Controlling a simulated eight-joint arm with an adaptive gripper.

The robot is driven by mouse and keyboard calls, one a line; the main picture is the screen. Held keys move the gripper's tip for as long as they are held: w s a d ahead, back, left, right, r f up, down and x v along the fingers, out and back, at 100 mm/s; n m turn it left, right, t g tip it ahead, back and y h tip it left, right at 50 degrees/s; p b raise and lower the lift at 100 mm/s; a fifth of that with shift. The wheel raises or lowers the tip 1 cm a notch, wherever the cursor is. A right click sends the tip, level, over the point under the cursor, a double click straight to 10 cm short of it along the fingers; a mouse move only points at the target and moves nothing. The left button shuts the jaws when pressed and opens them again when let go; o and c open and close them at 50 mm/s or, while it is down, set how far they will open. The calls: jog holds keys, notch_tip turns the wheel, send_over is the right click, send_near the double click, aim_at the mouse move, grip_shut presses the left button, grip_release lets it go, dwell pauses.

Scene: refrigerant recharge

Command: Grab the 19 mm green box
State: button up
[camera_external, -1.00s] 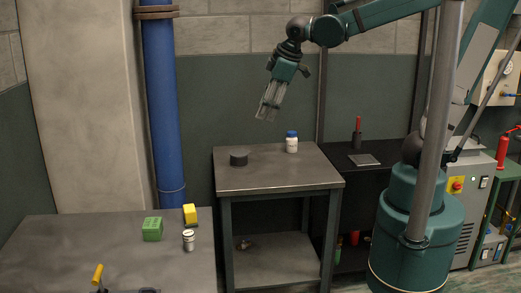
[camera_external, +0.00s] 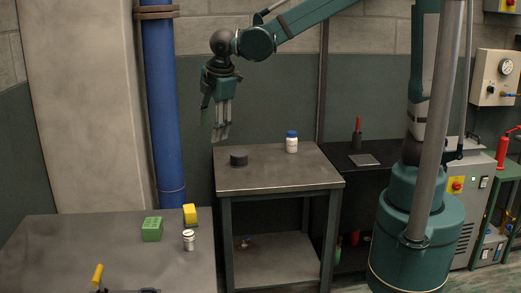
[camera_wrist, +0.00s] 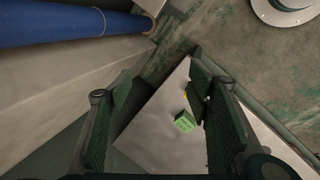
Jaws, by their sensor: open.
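The green box (camera_external: 152,229) sits on the left table, with dark marks on its top. It also shows in the wrist view (camera_wrist: 184,121), between my fingers and far below them. My gripper (camera_external: 220,135) hangs in the air with fingers pointing down, to the right of the green box and well above the table. In the wrist view my gripper (camera_wrist: 165,85) has its two fingers wide apart with nothing between them.
A yellow block (camera_external: 190,214) and a white jar (camera_external: 189,240) stand close right of the green box. A yellow-handled tool (camera_external: 98,275) is at the table's front. A blue pipe (camera_external: 165,110) rises behind. The middle table (camera_external: 280,177) holds a dark disc (camera_external: 239,157) and a blue-capped bottle (camera_external: 292,142).

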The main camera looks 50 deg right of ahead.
jog(key=w+a+f+n+h, duration=0.1)
jog(key=a+f+n, duration=0.25)
jog(key=a, duration=0.45)
jog(key=w+a+f+n, duration=0.2)
jog(key=a+f, duration=0.3)
jog(key=a, duration=0.4)
jog(key=n+h, duration=0.1)
jog(key=n, duration=0.4)
send_near(152, 223)
jog(key=shift+w+d+f+g, duration=0.15)
jog(key=shift+w+f, duration=0.1)
jog(key=shift+f, duration=0.3)
jog(key=shift+w+f+g, duration=0.15)
jog(key=shift+w+f, duration=0.1)
jog(key=shift+f, duration=0.3)
jog(key=shift+x, duration=1.3)
jog(key=shift+x, duration=2.6)
jog(key=shift+d, duration=0.1)
jog(key=c, duration=1)
